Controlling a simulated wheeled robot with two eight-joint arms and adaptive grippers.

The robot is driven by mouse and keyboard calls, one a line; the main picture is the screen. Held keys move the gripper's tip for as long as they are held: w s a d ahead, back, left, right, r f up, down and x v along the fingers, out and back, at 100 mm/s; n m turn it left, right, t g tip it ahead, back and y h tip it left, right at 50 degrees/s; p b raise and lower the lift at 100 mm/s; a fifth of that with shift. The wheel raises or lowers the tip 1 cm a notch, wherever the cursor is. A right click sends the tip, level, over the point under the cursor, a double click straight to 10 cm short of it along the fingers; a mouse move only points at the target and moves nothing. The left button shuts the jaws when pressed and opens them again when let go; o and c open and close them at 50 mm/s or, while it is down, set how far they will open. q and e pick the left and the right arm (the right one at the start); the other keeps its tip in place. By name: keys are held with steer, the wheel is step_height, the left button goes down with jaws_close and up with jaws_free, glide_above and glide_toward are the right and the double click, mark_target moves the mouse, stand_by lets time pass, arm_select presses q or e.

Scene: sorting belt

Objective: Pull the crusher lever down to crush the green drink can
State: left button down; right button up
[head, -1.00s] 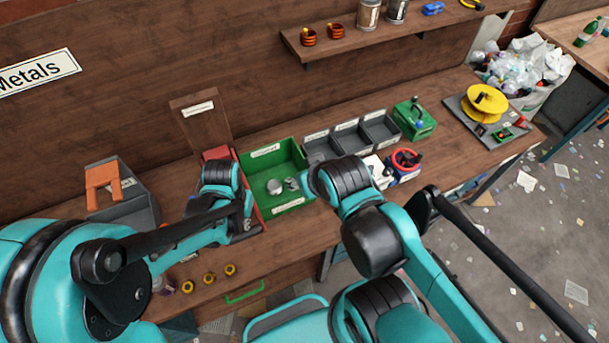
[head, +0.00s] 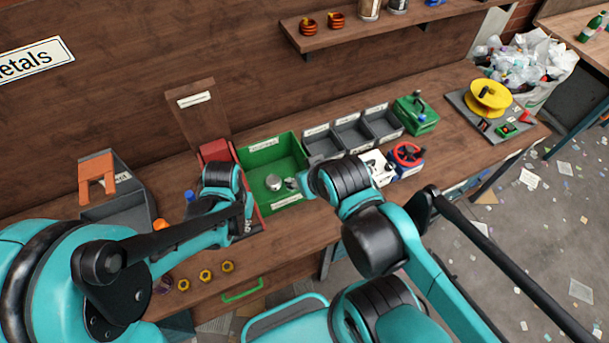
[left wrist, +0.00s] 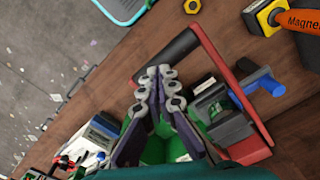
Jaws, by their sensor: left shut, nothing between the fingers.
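The can crusher has a red frame (head: 216,152) and stands left of the green bin. In the left wrist view its red lever arm (left wrist: 222,68) runs to a black grip bar (left wrist: 178,50). My left gripper (left wrist: 160,72) is shut and empty, its fingertips at the end of the black grip; I cannot tell whether they touch it. In the head view the left gripper (head: 247,228) is at the crusher's front, and my arm hides much of the crusher. My right gripper is not in view.
The green bin (head: 250,160) with silver cans stands right of the crusher. A grey box with an orange part (head: 97,172) stands left. Yellow nuts (head: 205,276) lie in front.

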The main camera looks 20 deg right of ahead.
mark_target(249, 234)
arm_select(q)
steer(key=shift+s+f+b, duration=0.15)
steer(key=shift+f+b, duration=2)
steer(key=shift+f, duration=0.4)
steer(key=shift+r, duration=0.1)
steer(key=f+b, duration=0.3)
steer(key=shift+w+f, duration=0.2)
steer(key=shift+w, duration=0.15)
step_height(249, 234, up, 7)
steer(key=p, duration=0.4)
steer(key=shift+s+p, duration=0.1)
steer(key=shift+p, duration=0.3)
steer(key=shift+f, duration=0.1)
